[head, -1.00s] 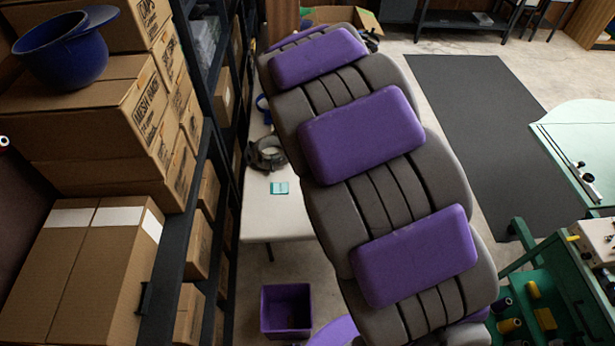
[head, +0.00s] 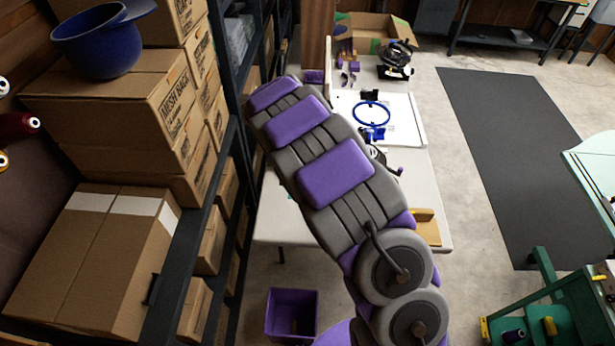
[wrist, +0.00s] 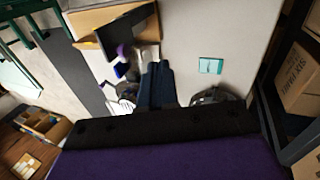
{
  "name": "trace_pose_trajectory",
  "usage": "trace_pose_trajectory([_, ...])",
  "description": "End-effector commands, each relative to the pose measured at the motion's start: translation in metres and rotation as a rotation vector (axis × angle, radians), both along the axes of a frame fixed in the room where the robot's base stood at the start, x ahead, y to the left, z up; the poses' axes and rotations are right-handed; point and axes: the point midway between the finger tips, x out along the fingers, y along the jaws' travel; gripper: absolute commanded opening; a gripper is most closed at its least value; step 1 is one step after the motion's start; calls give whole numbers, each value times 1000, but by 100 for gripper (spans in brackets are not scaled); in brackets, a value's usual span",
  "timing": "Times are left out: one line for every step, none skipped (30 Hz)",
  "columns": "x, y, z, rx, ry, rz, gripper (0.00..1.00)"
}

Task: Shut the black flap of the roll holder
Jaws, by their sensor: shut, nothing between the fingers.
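The roll holder (head: 427,228) appears as a tan wooden box on the right edge of the white table in the head view, partly behind my arm. The wrist view shows the tan box (wrist: 90,18) at the top, left of centre. A dark panel (wrist: 127,28), which looks like the black flap, stands at an angle from its side, apparently open. My gripper (wrist: 160,67) shows in the wrist view as dark blue fingers, shut and empty, over the table and apart from the flap. In the head view my arm hides the gripper.
The white table (head: 285,225) also holds a blue hoop (head: 371,114) on a white board and a black device (head: 397,60). A teal card (wrist: 210,65) lies beside my gripper. Shelves with boxes stand left; a purple bin (head: 291,315) is on the floor.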

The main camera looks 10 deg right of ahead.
Motion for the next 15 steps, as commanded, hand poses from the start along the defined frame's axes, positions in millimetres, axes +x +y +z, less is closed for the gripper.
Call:
trace_pose_trajectory([-1, -7, -12, 2, 4, -4, 0])
trace_pose_trajectory([-2, -10, -17, 3, 3, -3, 0])
trace_pose_trajectory([-2, -14, -25, 5, 4, -4, 0])
trace_pose_trajectory([-3, -17, -31, 4, 6, -6, 0])
trace_pose_trajectory([-4, -19, -37, 4, 8, -6, 0])
trace_pose_trajectory([-5, -22, -45, 3, 8, -5, 0])
trace_pose_trajectory([-5, -23, -50, 3, 7, -5, 0])
trace_pose_trajectory([-5, -23, -56, 3, 6, -5, 0])
trace_pose_trajectory([-5, -24, -63, 1, 6, -3, 0])
trace_pose_trajectory([-5, -24, -67, 0, 6, -4, 0])
trace_pose_trajectory([-5, -30, -65, -1, 4, -5, 0])
trace_pose_trajectory([-6, -36, -64, -3, 3, -5, 0])
trace_pose_trajectory([-7, -39, -64, -3, 3, -5, 0])
trace_pose_trajectory([-7, -42, -64, -4, 2, -5, 0])
trace_pose_trajectory([-8, -46, -64, -5, 2, -6, 0])
